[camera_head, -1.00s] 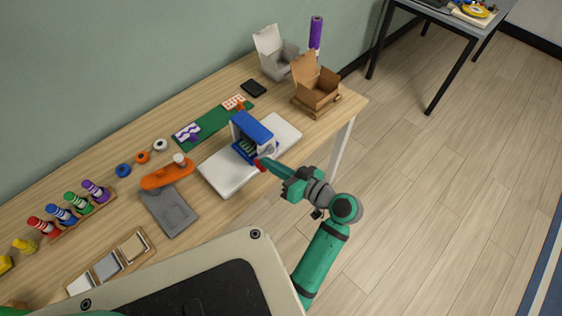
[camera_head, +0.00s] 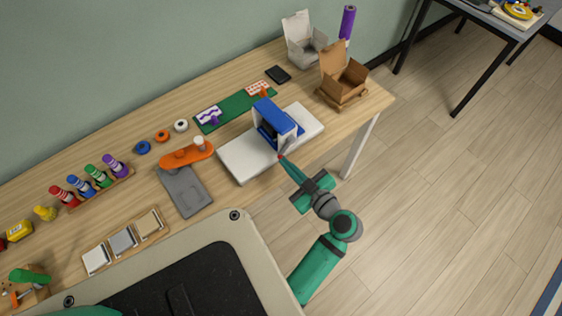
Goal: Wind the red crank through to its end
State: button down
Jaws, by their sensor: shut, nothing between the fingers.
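A blue and white device (camera_head: 272,120) stands on a white board (camera_head: 243,160) near the table's front edge. A small bit of red, the crank (camera_head: 280,156), shows low on the device's near side. Most of the crank is hidden or too small to make out. My gripper (camera_head: 283,160) is shut and empty. Its green fingers point up and left, with the tips at the red bit. I cannot tell whether they touch it.
An orange holder (camera_head: 187,154) and a grey tray (camera_head: 184,191) lie left of the board. A green mat (camera_head: 236,109) lies behind it. An open brown box (camera_head: 342,78) stands at the table's right end.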

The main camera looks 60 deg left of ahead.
jog(key=shift+w+f, duration=0.15)
jog(key=shift+f, duration=0.1)
jog(key=shift+s, duration=0.2)
dwell(0.5)
jog(key=s+d+r, duration=0.1)
jog(key=d+r, duration=0.4)
jog(key=d, duration=0.5)
jog(key=shift+s+r, duration=0.2)
jog(key=shift+r, duration=0.1)
